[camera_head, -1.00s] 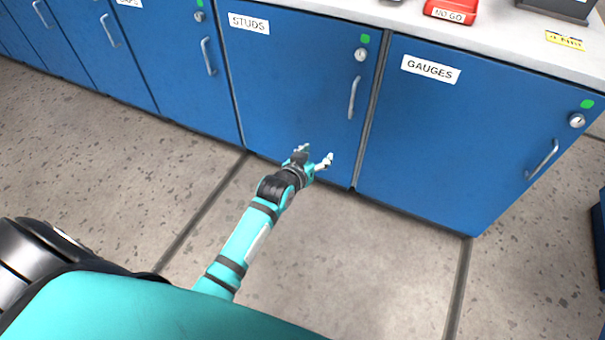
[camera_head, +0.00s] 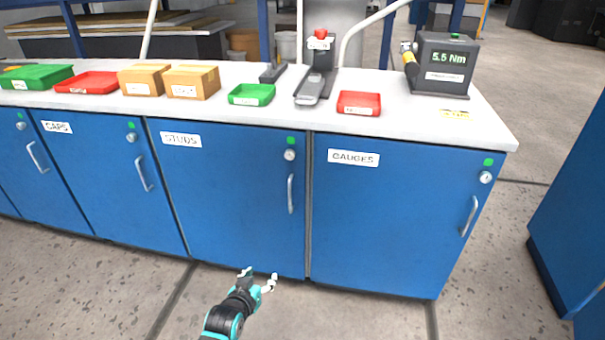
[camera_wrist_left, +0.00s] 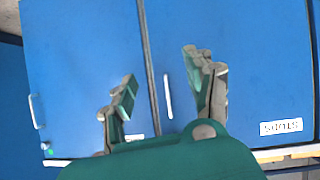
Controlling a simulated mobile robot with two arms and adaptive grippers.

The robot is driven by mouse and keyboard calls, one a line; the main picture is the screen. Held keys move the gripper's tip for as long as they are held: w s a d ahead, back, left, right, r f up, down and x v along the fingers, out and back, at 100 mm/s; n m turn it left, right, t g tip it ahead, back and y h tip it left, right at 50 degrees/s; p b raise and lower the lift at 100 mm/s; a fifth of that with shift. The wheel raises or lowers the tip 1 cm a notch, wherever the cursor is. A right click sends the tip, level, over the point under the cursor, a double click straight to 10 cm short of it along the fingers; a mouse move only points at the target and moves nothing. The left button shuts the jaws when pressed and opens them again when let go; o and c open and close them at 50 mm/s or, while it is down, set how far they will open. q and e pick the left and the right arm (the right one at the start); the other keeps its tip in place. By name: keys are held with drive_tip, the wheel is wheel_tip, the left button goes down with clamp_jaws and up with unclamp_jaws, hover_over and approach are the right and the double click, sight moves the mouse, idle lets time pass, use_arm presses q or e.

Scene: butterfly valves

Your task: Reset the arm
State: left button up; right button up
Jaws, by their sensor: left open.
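My left gripper (camera_head: 259,281) is low in the head view, in front of the lower part of the STUDS cabinet door (camera_head: 226,215). Its fingers are spread and hold nothing. In the left wrist view both fingers (camera_wrist_left: 163,95) stand well apart, with blue cabinet doors (camera_wrist_left: 85,70) and a door handle (camera_wrist_left: 167,95) behind them. A STUDS label (camera_wrist_left: 281,127) shows at the right of that view. My right gripper is in neither view.
The GAUGES cabinet (camera_head: 385,225) is right of the STUDS door. On the worktop (camera_head: 215,110) stand a green tray (camera_head: 252,94), a red tray (camera_head: 358,103), cardboard boxes (camera_head: 192,82) and a meter reading 5.5 Nm (camera_head: 443,66). Bare floor (camera_head: 365,315) lies in front.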

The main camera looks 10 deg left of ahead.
use_arm(q)
drive_tip(key=s+f+m+g, duration=0.1)
drive_tip(key=s+f+g, duration=0.2)
drive_tip(key=s+f, duration=0.65)
drive_tip(key=s+f+m+g, duration=0.1)
drive_tip(key=s+f+g, duration=0.4)
drive_tip(key=s, duration=0.8)
drive_tip(key=s+f+m+g, duration=0.1)
drive_tip(key=s+f+g, duration=0.1)
drive_tip(key=s+f, duration=0.8)
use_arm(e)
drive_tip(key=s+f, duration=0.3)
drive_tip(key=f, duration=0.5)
use_arm(q)
drive_tip(key=s+a+r+g+p, duration=0.1)
drive_tip(key=s+a+r+p, duration=0.1)
drive_tip(key=s+p, duration=1.3)
drive_tip(key=shift+s+r+y, duration=0.4)
drive_tip(key=shift+s+r, duration=0.2)
drive_tip(key=shift+s, duration=0.35)
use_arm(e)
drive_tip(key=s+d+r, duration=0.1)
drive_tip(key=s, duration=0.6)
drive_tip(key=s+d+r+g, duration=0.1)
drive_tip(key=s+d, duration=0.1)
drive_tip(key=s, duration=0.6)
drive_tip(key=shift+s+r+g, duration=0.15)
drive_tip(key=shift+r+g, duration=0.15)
